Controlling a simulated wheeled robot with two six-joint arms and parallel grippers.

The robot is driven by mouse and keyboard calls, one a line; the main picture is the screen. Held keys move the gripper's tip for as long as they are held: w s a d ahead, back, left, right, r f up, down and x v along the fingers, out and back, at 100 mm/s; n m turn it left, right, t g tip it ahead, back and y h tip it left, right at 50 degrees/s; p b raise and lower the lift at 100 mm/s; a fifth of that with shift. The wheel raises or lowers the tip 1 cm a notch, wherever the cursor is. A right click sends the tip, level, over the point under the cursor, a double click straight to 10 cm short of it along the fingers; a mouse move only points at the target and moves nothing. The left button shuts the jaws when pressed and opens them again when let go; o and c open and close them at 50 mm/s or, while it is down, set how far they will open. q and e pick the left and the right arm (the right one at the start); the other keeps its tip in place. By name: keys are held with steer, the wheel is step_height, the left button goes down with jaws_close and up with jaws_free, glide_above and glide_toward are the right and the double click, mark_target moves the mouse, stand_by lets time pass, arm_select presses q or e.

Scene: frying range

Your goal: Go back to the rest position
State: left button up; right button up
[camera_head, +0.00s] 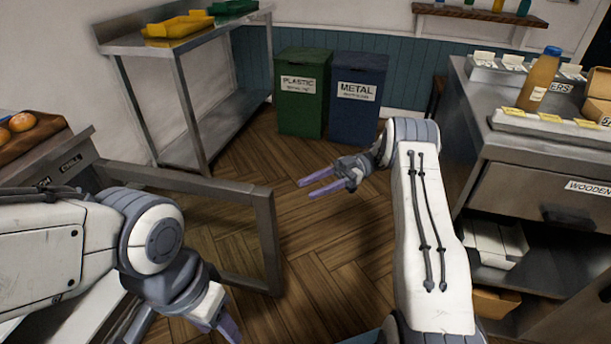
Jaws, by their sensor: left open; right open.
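My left gripper (222,326) is at the bottom left, partly cut off by the lower edge of the picture. It points down, with purplish fingers, and holds nothing that I can see. My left arm comes in from the left, in front of an open metal frame (265,240). My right gripper (318,188) is near the middle, above the wooden floor. Its two purple fingers point left and are apart, with nothing between them. My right arm rises from the bottom centre-right and bends left at the top.
A green plastic bin (303,112) and a blue metal bin (357,115) stand at the back wall. A steel table (190,45) with yellow and green trays is at the back left. A counter (520,142) with a bottle (540,78) is at the right. The middle floor (300,240) is clear.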

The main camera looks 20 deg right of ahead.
arm_select(q)
steer(key=shift+r, duration=0.6)
arm_select(e)
steer(key=shift+s+d+r, duration=0.2)
steer(key=shift+s+d, duration=0.05)
steer(key=w+a+r+m+t+h, duration=0.45)
steer(key=w+a+r+t, duration=0.3)
steer(key=a, duration=0.25)
steer(key=w+a+r+m+t+h, duration=0.45)
steer(key=w+a+r+t, duration=0.3)
steer(key=a, duration=0.35)
steer(key=s+d+f+m+g+h, duration=0.1)
steer(key=s+d+f+g+h, duration=0.15)
steer(key=s, duration=1.15)
steer(key=s+d+f+m+g+h, duration=0.1)
steer(key=s+f+m+g+h, duration=0.2)
steer(key=s, duration=1.1)
steer(key=s+d+f+g+h, duration=0.1)
steer(key=s+f+g+h, duration=0.3)
steer(key=s, duration=1.1)
arm_select(q)
step_height(320, 180, up, 17)
steer(key=p, duration=1.7)
steer(key=shift+p, duration=0.35)
arm_select(e)
step_height(320, 180, up, 19)
steer(key=s+g+y, duration=0.1)
steer(key=y, duration=0.1)
steer(key=shift+d+f+m, duration=0.2)
steer(key=shift+m, duration=0.1)
